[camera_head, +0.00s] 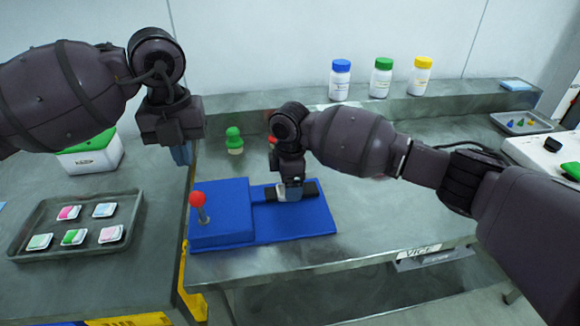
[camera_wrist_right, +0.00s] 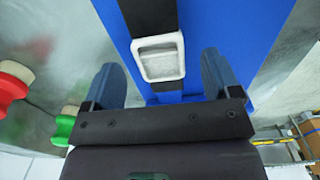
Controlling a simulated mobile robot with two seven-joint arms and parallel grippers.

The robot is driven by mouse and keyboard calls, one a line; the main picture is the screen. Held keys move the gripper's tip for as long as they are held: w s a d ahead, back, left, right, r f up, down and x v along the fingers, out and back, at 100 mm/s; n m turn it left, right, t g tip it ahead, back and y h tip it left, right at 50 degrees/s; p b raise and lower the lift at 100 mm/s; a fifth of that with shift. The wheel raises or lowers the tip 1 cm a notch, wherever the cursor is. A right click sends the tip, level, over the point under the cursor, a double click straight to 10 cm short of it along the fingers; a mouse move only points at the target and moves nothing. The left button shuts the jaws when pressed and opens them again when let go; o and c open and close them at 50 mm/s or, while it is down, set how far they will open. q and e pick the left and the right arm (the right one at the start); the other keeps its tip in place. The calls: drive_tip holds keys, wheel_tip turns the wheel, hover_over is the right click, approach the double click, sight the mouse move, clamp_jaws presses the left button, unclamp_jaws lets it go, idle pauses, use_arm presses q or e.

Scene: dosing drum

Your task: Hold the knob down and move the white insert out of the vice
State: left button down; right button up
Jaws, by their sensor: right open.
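The blue vice (camera_head: 222,228) stands on the grey bench, its red knob (camera_head: 198,199) on a short stem at the left. The white insert (camera_wrist_right: 160,58), a small rectangular frame with a recess, sits between the vice's black jaws (camera_head: 309,188). My right gripper (camera_head: 290,190) is open above the vice. In the right wrist view its blue fingers stand on either side of the insert, with a gap visible on both sides. My left gripper (camera_head: 181,154) hangs above and left of the knob, apart from it; its finger opening is hidden by the viewing angle.
A tray (camera_head: 75,255) with several coloured inserts lies on the left table. A green piece (camera_head: 234,138) stands behind the vice, and a red one is partly hidden by my right arm. Three bottles (camera_head: 381,80) stand on the back ledge. Bench right of the vice is clear.

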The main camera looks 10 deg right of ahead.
drive_tip(key=shift+f, duration=1.05)
drive_tip(key=shift+c, duration=0.3)
drive_tip(key=c, duration=0.9)
drive_tip(key=shift+c, duration=0.3)
